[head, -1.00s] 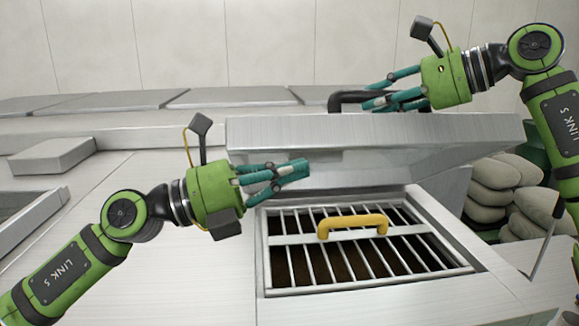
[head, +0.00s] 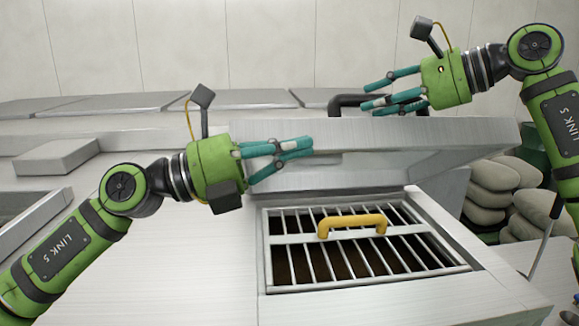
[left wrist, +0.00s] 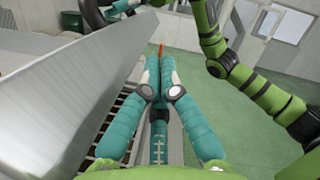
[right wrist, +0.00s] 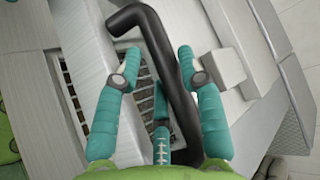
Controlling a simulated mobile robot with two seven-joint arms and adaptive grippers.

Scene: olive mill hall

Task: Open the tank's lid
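The tank's metal lid (head: 400,140) is raised at a slant above the opening. Its black bar handle (head: 345,98) shows at the lid's far side. My right gripper (head: 378,92) is open, its fingers apart, with the handle (right wrist: 170,70) passing between them in the right wrist view; the left finger is clear of it. My left gripper (head: 308,146) is shut and empty, its fingertips at the lid's near left part. In the left wrist view the lid (left wrist: 70,80) lies beside the fingers; I cannot tell whether they touch.
Beneath the lid, a barred grate (head: 285,240) with a yellow handle (head: 352,224) covers the dark opening. A grey block (head: 55,157) lies on the counter at left. Stacked pale sacks (head: 495,185) stand at right. The counter left of the grate is clear.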

